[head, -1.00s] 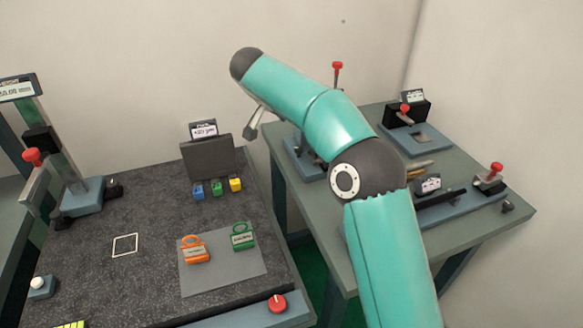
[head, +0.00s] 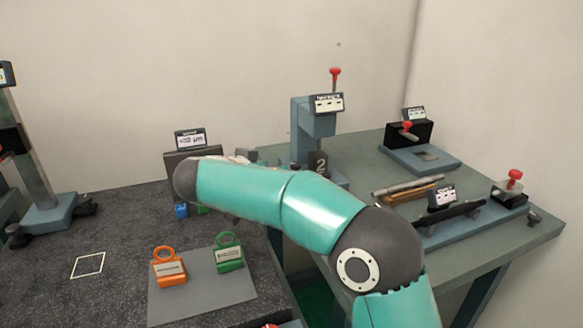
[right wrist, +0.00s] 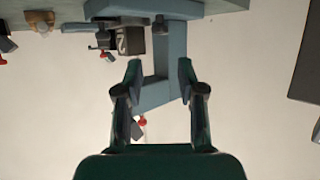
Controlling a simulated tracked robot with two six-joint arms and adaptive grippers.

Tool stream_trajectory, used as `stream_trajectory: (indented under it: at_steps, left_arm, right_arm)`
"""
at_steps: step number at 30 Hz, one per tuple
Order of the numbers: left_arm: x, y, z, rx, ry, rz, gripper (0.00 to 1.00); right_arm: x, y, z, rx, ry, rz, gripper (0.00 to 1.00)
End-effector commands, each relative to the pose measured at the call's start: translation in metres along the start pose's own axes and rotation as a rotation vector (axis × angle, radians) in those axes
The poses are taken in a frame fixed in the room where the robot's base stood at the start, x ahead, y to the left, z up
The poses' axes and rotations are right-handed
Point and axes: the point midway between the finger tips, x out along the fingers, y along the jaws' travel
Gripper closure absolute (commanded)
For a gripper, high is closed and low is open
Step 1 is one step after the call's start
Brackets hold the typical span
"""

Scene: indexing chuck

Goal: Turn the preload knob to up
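A round red knob (head: 270,326) on the dark table's front panel is probably the preload knob. Only its top sliver shows at the bottom edge of the head view, so its setting cannot be read. My right arm crosses the middle of the head view and largely hides its gripper. In the right wrist view my right gripper (right wrist: 157,72) is open, its fingers apart with nothing held. Beyond them is the blue-grey column station (right wrist: 155,92), which also shows in the head view (head: 313,118). My left gripper is not in view.
A dark block marked 2 (head: 320,163) sits below the column. Orange (head: 170,272) and green (head: 229,260) tagged pieces stand on a grey mat (head: 205,297). Red-handled fixtures (head: 408,140) stand on the right table. A white square outline (head: 88,264) marks clear dark tabletop.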

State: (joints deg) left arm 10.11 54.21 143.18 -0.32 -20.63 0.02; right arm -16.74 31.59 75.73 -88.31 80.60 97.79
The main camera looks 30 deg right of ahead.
Motion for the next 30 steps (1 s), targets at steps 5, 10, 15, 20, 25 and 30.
stream_trajectory:
  at_steps: [5, 10, 15, 20, 25, 30]
  left_arm:
    - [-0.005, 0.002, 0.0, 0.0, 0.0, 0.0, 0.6]
    - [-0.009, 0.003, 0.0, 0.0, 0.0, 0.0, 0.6]
    - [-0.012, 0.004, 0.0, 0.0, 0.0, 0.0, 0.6]
    - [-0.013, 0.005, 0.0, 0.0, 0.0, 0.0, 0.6]
    - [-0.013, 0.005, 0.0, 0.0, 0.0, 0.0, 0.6]
    - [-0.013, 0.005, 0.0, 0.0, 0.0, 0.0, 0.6]
  right_arm:
    - [0.041, 0.0, 0.0, -0.001, -0.002, 0.004, 0.61]
    - [0.076, 0.0, 0.0, -0.001, -0.002, 0.003, 0.61]
    - [0.1, -0.001, 0.0, -0.001, -0.002, 0.0, 0.61]
    - [0.112, -0.002, 0.001, -0.002, -0.001, -0.002, 0.61]
    - [0.114, -0.002, 0.001, -0.001, -0.001, -0.002, 0.61]
    - [0.114, -0.002, 0.001, -0.001, -0.002, -0.002, 0.63]
